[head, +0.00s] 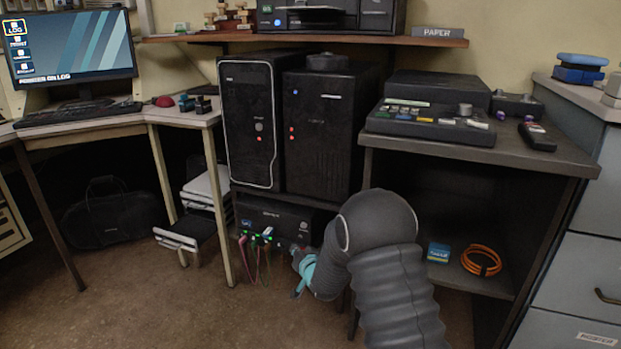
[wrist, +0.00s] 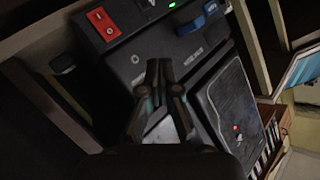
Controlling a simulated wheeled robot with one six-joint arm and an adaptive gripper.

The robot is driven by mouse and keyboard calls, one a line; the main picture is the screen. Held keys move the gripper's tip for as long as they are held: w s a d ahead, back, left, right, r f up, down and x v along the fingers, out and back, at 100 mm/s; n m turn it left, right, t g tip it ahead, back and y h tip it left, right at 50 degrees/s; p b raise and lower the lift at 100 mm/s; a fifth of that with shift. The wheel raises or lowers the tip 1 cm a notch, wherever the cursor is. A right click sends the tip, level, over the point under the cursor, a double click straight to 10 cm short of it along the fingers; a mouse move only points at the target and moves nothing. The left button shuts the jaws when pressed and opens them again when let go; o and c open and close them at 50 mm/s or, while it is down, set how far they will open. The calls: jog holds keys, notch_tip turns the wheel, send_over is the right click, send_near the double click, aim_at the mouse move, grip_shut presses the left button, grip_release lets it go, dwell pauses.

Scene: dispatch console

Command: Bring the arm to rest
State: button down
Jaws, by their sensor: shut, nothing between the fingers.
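My arm reaches from the bottom of the head view toward the low black box (head: 275,215) under the two computer towers. My gripper (head: 303,272) is partly hidden there by my own arm; only some teal and grey parts show. In the wrist view my gripper (wrist: 165,65) is shut, its fingertips together, with nothing between them. Behind the fingers is a dark panel (wrist: 182,55) with a red rocker switch (wrist: 103,23), a green light and a blue connector (wrist: 210,8). I cannot tell whether the fingertips touch the panel.
Computer towers (head: 248,122) stand above the low box, and coloured cables (head: 262,255) hang from it. A dark side table (head: 480,152) carries a control deck (head: 430,122); its lower shelf holds an orange cable coil (head: 481,261). The desk leg (head: 220,205) stands left. Floor (head: 150,290) is clear at front left.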

jog(key=s+d+f+n+g+h, duration=0.1)
jog(key=s+d+f+g+h, duration=0.15)
jog(key=s+f+g, duration=0.4)
jog(key=s+d+r+n+h, duration=0.1)
jog(key=s+d+h, duration=0.1)
jog(key=s+d, duration=0.45)
jog(key=s+d+r+p, duration=0.3)
jog(key=s+d+r, duration=0.3)
jog(key=s+r, duration=1.1)
jog(key=s+d+r+g+h+p, duration=0.1)
jog(key=s+d+r+p, duration=0.2)
jog(key=s+r, duration=1.4)
jog(key=d, duration=0.4)
jog(key=shift+m+p, duration=0.3)
jog(key=shift+p, duration=0.1)
